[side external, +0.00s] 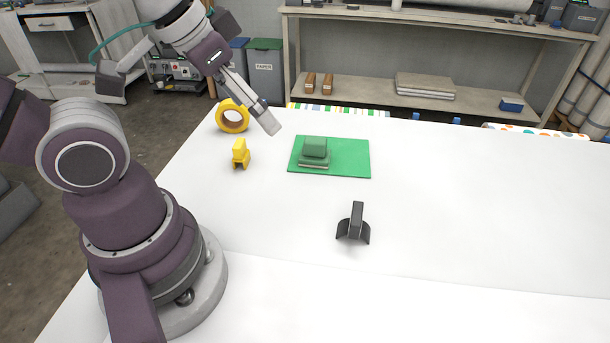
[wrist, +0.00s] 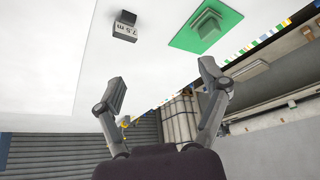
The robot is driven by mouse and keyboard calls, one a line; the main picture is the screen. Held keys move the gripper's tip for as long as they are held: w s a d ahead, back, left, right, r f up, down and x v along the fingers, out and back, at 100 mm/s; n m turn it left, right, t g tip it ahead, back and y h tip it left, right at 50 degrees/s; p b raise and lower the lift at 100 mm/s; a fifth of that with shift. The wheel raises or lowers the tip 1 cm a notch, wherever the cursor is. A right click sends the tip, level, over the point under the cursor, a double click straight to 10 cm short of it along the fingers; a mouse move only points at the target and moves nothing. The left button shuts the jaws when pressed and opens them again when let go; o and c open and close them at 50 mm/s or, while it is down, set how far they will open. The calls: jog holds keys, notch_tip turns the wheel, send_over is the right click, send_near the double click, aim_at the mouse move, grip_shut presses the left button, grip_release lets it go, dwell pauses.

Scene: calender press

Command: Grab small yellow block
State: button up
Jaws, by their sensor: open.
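The small yellow block (side external: 240,153) stands on the white table near its left edge in the side external view, a narrow upright piece with a notched foot. My gripper (side external: 268,126) is in the air above and to the right of it, apart from it. In the wrist view, my gripper's two fingers (wrist: 163,82) are spread wide with nothing between them. The yellow block is not clearly seen in the wrist view; only a tiny yellow patch shows by the left finger.
A yellow tape ring (side external: 233,117) stands behind the block. A green mat (side external: 353,160) carries a green block (side external: 315,149). A dark grey piece (side external: 354,222) stands nearer the front; the wrist view shows a dark labelled block (wrist: 124,28). The table's right side is clear.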

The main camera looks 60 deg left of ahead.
jog(key=shift+c, duration=0.2)
jog(key=shift+c, duration=1.2)
jog(key=n+g, duration=0.6)
jog(key=n, duration=0.4)
send_near(240, 155)
jog(key=shift+w+a+f, duration=0.5)
jog(key=shift+w+a, duration=0.1)
jog(key=shift+a, duration=0.1)
jog(key=f, duration=1)
jog(key=shift+s+a+f, duration=0.25)
jog(key=shift+s+a, duration=0.05)
jog(key=shift+s, duration=0.05)
